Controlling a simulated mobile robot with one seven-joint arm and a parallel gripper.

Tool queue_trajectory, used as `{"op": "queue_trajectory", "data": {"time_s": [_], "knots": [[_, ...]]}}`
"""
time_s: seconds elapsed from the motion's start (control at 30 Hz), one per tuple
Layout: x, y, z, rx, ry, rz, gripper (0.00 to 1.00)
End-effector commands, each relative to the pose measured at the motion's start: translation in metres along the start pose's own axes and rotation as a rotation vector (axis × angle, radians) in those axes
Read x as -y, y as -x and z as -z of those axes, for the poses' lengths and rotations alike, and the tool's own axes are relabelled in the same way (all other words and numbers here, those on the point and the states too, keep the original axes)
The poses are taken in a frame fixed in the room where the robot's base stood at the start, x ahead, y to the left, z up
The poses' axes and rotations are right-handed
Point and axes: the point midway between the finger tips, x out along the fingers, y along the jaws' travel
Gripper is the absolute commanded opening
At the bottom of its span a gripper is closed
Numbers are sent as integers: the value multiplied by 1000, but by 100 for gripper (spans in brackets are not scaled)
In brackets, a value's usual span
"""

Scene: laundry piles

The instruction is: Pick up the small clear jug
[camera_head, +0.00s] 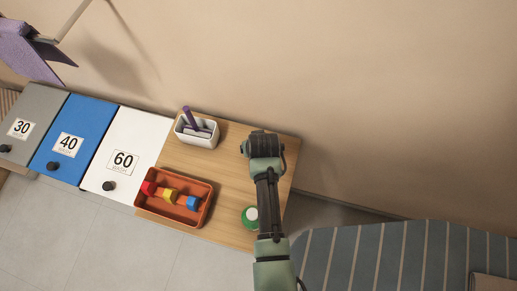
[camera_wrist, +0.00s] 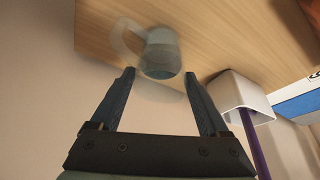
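The small clear jug (camera_wrist: 161,52) stands on the wooden table top in the wrist view, with its see-through handle toward the left of the picture. My gripper (camera_wrist: 158,76) is open, and its two dark fingers point at the jug. The jug shows just beyond and between the fingertips; I cannot tell whether they touch it. In the head view my arm's end is over the far right part of the table, and the jug is hidden there.
A white container (camera_head: 197,137) with purple items stands left of my gripper; it also shows in the wrist view (camera_wrist: 233,92). An orange tray (camera_head: 207,207) holds coloured blocks. A green-and-white round item (camera_head: 250,217) lies near my arm. A wall rises behind the table (camera_head: 230,175).

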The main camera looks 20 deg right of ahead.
Motion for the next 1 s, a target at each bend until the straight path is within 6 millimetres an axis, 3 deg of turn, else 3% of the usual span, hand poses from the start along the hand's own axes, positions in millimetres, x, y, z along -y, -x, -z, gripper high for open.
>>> {"op": "queue_trajectory", "data": {"time_s": [0.03,0.27,0.63,1.0], "knots": [[0,0,0,0,0,0,64],[0,0,0,0,0,0,24],[0,11,5,-3,0,0,23],[0,72,30,-5,-1,-1,23]]}}
